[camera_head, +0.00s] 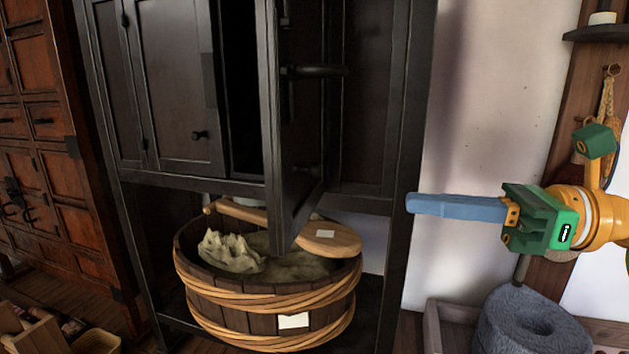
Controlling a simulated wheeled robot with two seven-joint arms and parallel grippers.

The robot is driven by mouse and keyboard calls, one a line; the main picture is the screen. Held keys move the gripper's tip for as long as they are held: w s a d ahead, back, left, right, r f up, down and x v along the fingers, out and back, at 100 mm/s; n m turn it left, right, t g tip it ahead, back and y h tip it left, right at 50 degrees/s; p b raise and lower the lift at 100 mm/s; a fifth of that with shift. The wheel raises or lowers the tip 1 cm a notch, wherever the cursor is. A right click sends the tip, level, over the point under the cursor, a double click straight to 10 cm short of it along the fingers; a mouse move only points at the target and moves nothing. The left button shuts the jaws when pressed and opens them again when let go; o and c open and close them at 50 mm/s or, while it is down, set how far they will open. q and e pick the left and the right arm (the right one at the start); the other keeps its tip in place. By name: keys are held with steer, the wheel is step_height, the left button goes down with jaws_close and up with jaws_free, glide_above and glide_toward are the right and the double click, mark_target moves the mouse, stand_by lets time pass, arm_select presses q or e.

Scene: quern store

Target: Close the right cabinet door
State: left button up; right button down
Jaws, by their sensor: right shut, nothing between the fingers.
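A tall black cabinet (364,203) stands in the middle of the view. Its right door (295,150) stands open and juts out toward me, seen nearly edge-on, with a dark bar handle (315,71) near its upper part. The left door (180,85) with a round knob looks closed. My right gripper (410,203) comes in from the right with its blue fingers together and empty. In the picture its tip is just right of the cabinet's right post and right of the open door, apart from the door. My left gripper is not in view.
A grey stone (530,322) sits at the lower right. A reddish wooden chest (50,160) stands at the left. A bare wall (490,100) lies behind my right gripper.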

steer(key=p, duration=0.2)
glide_toward(285, 193)
steer(key=p+x, duration=0.2)
steer(key=x, duration=0.4)
steer(key=shift+w+r+p, duration=0.1)
steer(key=shift+r+p, duration=0.05)
steer(key=shift+p, duration=0.25)
steer(key=shift+a, duration=0.35)
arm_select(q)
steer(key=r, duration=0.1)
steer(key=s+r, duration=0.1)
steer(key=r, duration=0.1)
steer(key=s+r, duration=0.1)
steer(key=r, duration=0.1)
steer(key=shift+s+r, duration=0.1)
arm_select(e)
steer(key=shift+w, duration=0.1)
